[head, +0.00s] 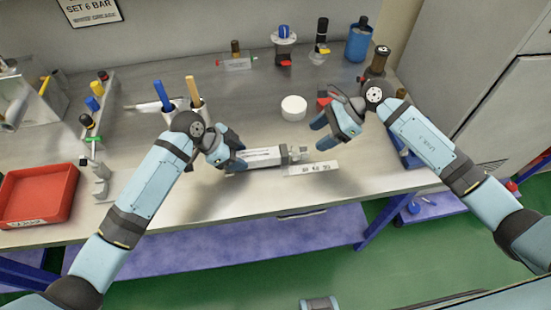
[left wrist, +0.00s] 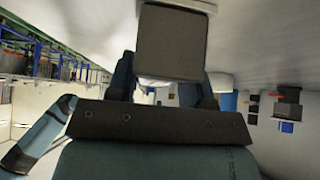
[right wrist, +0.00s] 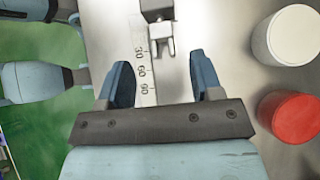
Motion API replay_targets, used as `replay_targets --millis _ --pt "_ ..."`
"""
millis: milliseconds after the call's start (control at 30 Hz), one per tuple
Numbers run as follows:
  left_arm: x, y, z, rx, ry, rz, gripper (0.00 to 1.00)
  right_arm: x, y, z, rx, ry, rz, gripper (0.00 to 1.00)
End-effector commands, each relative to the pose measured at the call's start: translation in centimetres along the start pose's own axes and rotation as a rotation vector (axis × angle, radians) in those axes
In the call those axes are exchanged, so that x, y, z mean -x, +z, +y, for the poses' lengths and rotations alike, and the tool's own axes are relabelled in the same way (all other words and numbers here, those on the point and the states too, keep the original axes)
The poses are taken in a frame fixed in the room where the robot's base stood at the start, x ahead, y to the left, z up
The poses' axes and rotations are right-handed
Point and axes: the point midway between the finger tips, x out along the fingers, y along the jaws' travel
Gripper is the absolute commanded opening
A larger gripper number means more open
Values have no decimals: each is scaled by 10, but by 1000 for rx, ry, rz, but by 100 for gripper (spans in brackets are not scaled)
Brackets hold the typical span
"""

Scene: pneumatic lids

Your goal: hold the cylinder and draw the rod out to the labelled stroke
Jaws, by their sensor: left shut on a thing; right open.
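The silver cylinder (head: 262,157) lies on the bench. My left gripper (head: 232,163) is shut on its left end; in the left wrist view the cylinder's square grey end (left wrist: 171,42) sits between the fingers. The rod end with a small fork (head: 297,152) points right, and it also shows in the right wrist view (right wrist: 162,40). A white stroke scale (head: 312,168) lies beside the rod, with marks 30 and 60 readable in the right wrist view (right wrist: 143,60). My right gripper (head: 328,130) is open and empty, right of the rod end and apart from it.
A white round puck (head: 293,108) stands behind the rod, and a red piece (head: 323,97) stands near my right gripper. A red tray (head: 38,196) is at the far left. Fittings and a blue canister (head: 359,40) line the back. The bench front is clear.

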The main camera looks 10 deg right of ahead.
Motion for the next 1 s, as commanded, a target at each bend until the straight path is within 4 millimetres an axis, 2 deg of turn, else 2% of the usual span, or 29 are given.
replay_targets --millis 300,500,700,1000 --pt "-4 3 2 3 8 -5 26 -50 0 0 -2 1 -3 60" --pt "-3 3 2 3 7 -5 26 -73 0 0 -1 0 -1 60" --pt "-3 3 2 3 7 -5 26 -84 0 0 -1 -1 -1 60" --pt "-3 3 2 3 7 -5 26 -86 -1 0 0 -1 0 60"
